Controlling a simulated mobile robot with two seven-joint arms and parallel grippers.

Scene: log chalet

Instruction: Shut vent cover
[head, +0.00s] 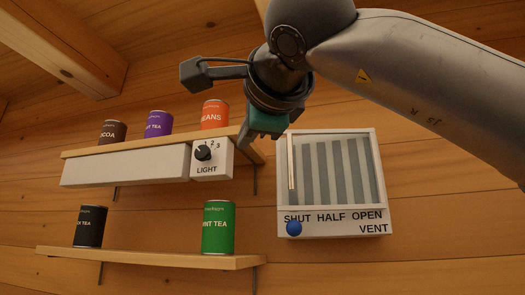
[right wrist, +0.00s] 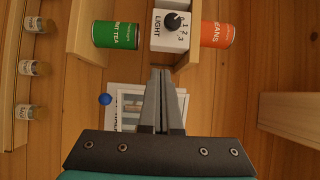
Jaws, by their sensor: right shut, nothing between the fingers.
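The vent (head: 381,185) is a white framed panel on the log wall, with grey vertical slats behind its window. Its lower edge reads SHUT, HALF, OPEN and VENT. A blue knob (head: 294,228) sits at the lower left, just below the word SHUT. A thin pale upright bar (head: 291,162) stands at the left end of the slats. In the right wrist view the blue knob (right wrist: 105,99) is left of the fingers, and the vent is partly hidden behind them. My right gripper (head: 246,150) is shut and empty, up and left of the vent. My left gripper is not in view.
A white LIGHT box with a black dial (head: 204,153) is close to the right gripper, at the end of the upper shelf (head: 90,153). Cans stand on both shelves, including an orange can (head: 215,114) and a green can (head: 218,228). The wall right of the vent is clear.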

